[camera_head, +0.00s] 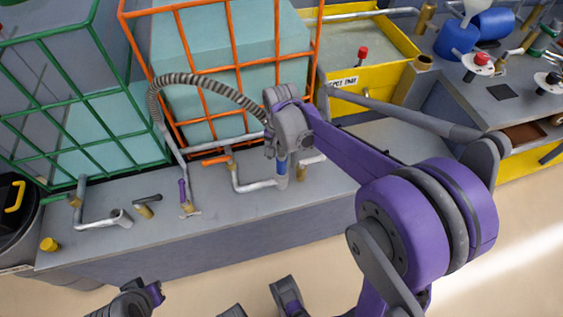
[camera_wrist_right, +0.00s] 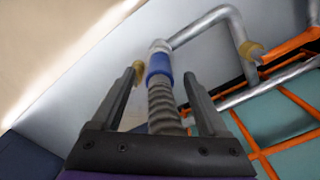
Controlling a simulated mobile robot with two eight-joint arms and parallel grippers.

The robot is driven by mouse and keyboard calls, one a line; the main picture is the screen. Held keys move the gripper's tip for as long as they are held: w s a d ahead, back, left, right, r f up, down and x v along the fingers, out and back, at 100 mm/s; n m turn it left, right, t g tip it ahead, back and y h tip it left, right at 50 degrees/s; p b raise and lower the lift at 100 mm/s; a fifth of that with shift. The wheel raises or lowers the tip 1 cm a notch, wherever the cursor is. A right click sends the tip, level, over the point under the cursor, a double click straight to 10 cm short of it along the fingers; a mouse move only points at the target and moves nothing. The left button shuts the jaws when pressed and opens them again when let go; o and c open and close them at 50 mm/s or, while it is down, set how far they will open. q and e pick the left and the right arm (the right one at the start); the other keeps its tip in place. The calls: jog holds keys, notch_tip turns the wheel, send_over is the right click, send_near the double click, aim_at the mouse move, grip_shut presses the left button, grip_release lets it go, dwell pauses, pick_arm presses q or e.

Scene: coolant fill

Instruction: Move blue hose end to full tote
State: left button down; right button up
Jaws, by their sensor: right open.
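The blue hose end (camera_head: 281,165) meets the upturned end of the grey pipe (camera_head: 255,186) in front of the orange-caged tote (camera_head: 205,75); in the wrist view the blue collar (camera_wrist_right: 159,66) is in line with that pipe, and it looks seated there. The teal content of this tote reaches high; in the green-caged tote (camera_head: 75,120) it shows only low. The ribbed grey hose (camera_head: 215,85) arches left from my right gripper (camera_head: 280,145). In the wrist view my right gripper (camera_wrist_right: 163,85) is open, its fingers apart on either side of the hose (camera_wrist_right: 163,108). My left gripper's fingertips do not show.
A grey ledge (camera_head: 110,245) runs before the totes. On it stand a second bent pipe (camera_head: 95,223), a purple collar (camera_head: 183,190) and a brass cap (camera_head: 48,243). A yellow bin (camera_head: 370,103) and blue containers (camera_head: 457,38) are at right. A black drum (camera_head: 12,225) stands left.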

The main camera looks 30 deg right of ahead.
notch_tip(320, 180, up, 6)
jog(key=shift+r+p, duration=0.1)
jog(key=shift+p, duration=0.3)
